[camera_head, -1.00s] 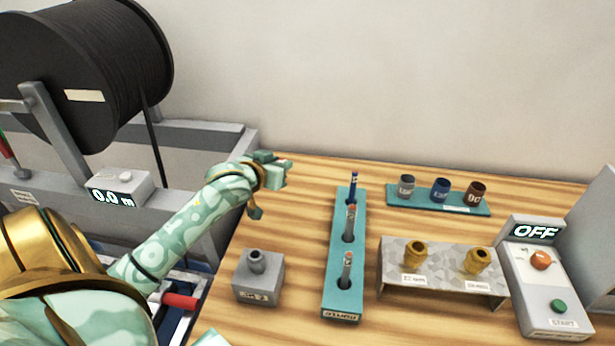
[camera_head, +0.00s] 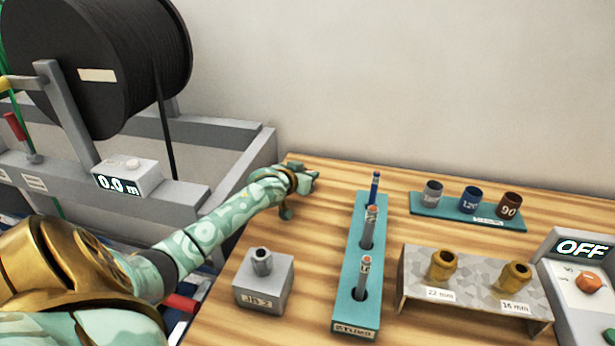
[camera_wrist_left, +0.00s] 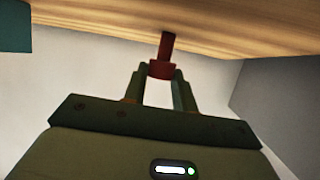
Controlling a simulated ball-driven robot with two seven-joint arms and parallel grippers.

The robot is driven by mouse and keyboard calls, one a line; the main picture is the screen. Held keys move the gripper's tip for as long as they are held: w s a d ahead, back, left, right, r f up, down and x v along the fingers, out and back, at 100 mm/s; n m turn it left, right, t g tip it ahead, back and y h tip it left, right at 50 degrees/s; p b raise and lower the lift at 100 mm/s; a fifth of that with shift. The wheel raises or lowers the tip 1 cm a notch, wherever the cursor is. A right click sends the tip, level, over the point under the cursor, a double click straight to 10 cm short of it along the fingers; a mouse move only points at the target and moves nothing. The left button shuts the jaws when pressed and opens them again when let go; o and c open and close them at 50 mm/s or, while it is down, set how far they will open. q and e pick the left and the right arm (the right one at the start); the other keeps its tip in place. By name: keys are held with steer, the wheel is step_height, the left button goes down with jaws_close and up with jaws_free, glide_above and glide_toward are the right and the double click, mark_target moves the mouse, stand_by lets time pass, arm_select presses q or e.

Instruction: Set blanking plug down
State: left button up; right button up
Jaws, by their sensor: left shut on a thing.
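In the left wrist view, the blanking plug (camera_wrist_left: 162,69) is dark red, with a wide collar and a narrower stem. My left gripper (camera_wrist_left: 160,76) is shut on its collar, and the stem points away from the fingers, overlapping the wooden surface in the picture. I cannot tell whether the stem touches the wood. In the head view, my left gripper (camera_head: 303,180) is over the back left corner of the wooden table (camera_head: 335,178); the plug cannot be made out there. My right gripper is not in view.
A grey JB2 block (camera_head: 264,283) stands front left, and a teal rack (camera_head: 343,310) with upright pieces is right of the gripper. Beyond are a teal tray (camera_head: 424,204) with three cups, a stand (camera_head: 480,275) with two brass fittings, and a control box (camera_head: 575,285). A cable drum (camera_head: 100,75) stands left.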

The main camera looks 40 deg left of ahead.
arm_select(q)
steer(key=o, duration=0.9)
steer(key=shift+o, duration=0.2)
steer(key=shift+s+r, duration=0.2)
steer(key=p+v, duration=0.4)
steer(key=v, duration=0.7)
steer(key=shift+s+p, duration=0.3)
steer(key=shift+p, duration=0.05)
